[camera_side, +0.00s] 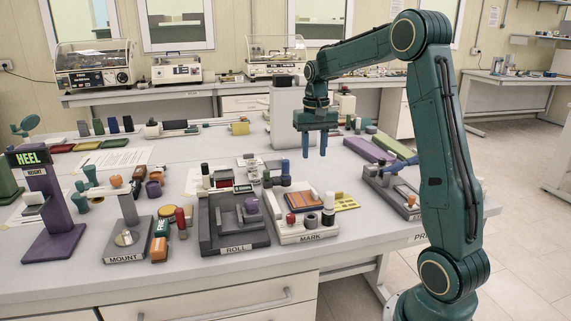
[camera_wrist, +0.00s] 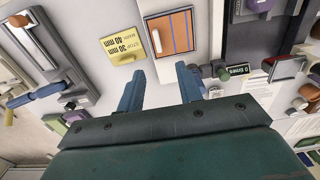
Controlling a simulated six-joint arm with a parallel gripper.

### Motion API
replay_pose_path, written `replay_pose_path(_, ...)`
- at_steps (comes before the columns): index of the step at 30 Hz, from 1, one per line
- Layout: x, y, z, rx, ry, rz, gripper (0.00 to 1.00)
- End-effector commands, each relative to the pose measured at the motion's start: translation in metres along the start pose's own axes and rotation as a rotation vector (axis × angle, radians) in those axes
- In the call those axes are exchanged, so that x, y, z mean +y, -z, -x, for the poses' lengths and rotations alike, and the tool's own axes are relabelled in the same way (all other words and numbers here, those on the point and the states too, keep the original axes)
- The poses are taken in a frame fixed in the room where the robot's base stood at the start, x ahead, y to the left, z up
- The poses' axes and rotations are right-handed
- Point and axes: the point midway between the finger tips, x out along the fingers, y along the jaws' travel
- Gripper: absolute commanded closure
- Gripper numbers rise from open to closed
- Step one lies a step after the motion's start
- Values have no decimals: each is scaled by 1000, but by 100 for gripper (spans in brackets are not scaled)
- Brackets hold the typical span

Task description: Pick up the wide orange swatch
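An orange swatch (camera_side: 304,201) with dark stripes lies on the white MARK station (camera_side: 291,238).
A yellow card (camera_side: 344,202) lies right beside the swatch. A dark roller (camera_side: 312,220) and a red-topped piece (camera_side: 291,222) stand in front. The grey ROLL station (camera_side: 233,243) is close on the left. Upright bottles stand behind the swatch.

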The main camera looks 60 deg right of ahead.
Motion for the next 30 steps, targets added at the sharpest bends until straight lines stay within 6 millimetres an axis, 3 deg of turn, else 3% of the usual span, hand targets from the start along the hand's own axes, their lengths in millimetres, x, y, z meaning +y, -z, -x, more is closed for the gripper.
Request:
replay_pose_path(12, 0, -1, -59, -3, 0, 1, 65)
replay_pose_path(30, 2, -1, -84, -2, 0, 0, 65)
